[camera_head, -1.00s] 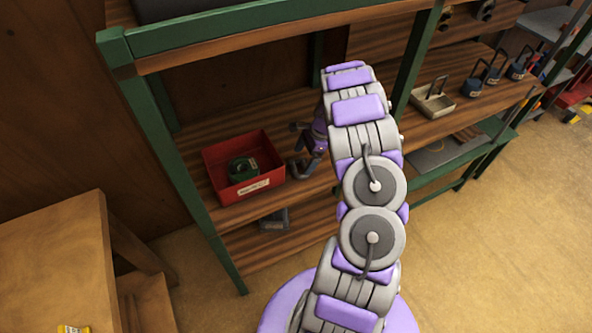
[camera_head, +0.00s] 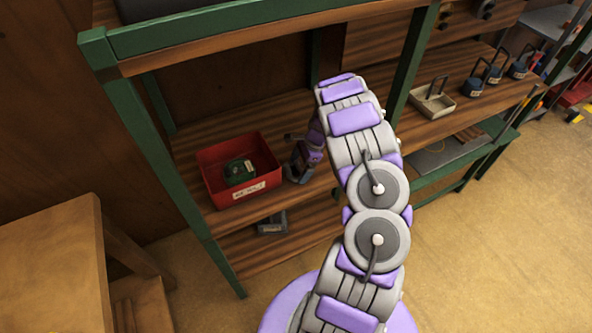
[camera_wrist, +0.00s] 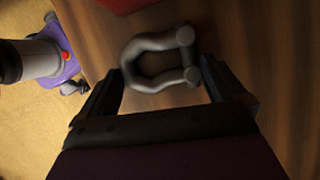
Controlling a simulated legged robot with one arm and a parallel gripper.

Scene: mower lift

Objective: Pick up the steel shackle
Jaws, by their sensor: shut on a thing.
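The steel shackle (camera_wrist: 145,60) is a grey U-shaped piece with a pin across its ends. In the wrist view it sits between the fingertips of my gripper (camera_wrist: 162,80), with a finger touching each side. My gripper is shut on it. Wooden shelf board lies behind the shackle; I cannot tell whether it still touches the board. In the head view my gripper (camera_head: 297,165) is at the shelf, just right of the red bin. The shackle cannot be made out in that view.
A red bin (camera_head: 222,199) holding a green object (camera_head: 239,171) stands close left of my gripper. A green shelf post (camera_head: 413,67) rises to the right. A wooden tray (camera_head: 433,103) and several padlock-like items sit farther right. A grey object (camera_head: 271,222) lies on the lower shelf.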

